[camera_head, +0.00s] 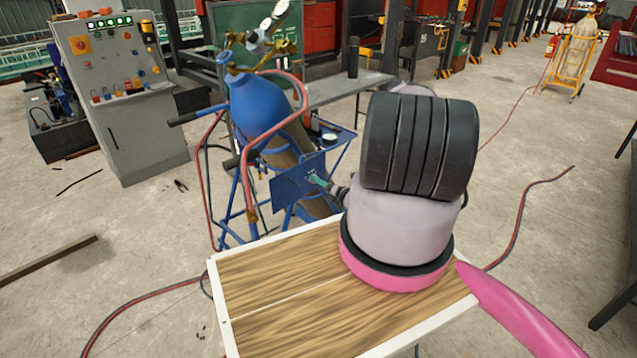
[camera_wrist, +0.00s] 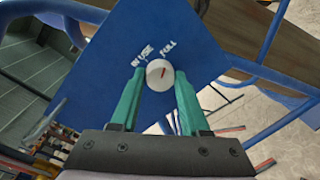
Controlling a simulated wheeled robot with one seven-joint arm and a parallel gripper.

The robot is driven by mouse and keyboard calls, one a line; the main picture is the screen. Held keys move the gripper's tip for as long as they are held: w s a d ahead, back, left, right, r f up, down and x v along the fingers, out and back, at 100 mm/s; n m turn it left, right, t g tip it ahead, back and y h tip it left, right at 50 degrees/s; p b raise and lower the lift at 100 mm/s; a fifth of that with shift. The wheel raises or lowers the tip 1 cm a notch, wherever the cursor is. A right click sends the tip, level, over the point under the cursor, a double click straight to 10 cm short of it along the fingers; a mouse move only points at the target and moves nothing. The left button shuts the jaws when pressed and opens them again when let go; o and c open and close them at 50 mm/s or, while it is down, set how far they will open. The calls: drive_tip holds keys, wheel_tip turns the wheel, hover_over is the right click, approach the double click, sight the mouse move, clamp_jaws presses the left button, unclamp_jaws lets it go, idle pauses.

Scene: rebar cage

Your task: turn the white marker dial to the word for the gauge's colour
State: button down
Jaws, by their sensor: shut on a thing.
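The white marker dial (camera_wrist: 160,76) sits on a blue panel (camera_wrist: 185,35) in the wrist view. A short red mark on it tilts slightly right of upward, roughly toward the word "FULL" (camera_wrist: 168,48). The words "IN USE" (camera_wrist: 142,54) stand to its left. My gripper (camera_wrist: 159,80) has its teal fingers on both sides of the dial, shut on it. In the head view my gripper (camera_head: 318,181) is at the blue panel (camera_head: 292,188), and the dial is hidden. A gauge (camera_head: 279,9) stands above the blue cylinder (camera_head: 258,103); its colour is unclear.
The blue cart frame (camera_head: 246,190) carries the cylinder, with red hoses (camera_head: 302,88) looping around it. A grey control cabinet (camera_head: 125,100) stands at left. A grey bench (camera_head: 345,90) is behind. Open concrete floor lies at left and right.

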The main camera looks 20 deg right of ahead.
drive_tip(key=shift+s+f, duration=0.1)
drive_tip(key=shift+c, duration=2)
unclamp_jaws()
drive_tip(key=v, duration=1)
drive_tip(key=shift+s+d, duration=0.15)
drive_tip(key=shift+s, duration=0.2)
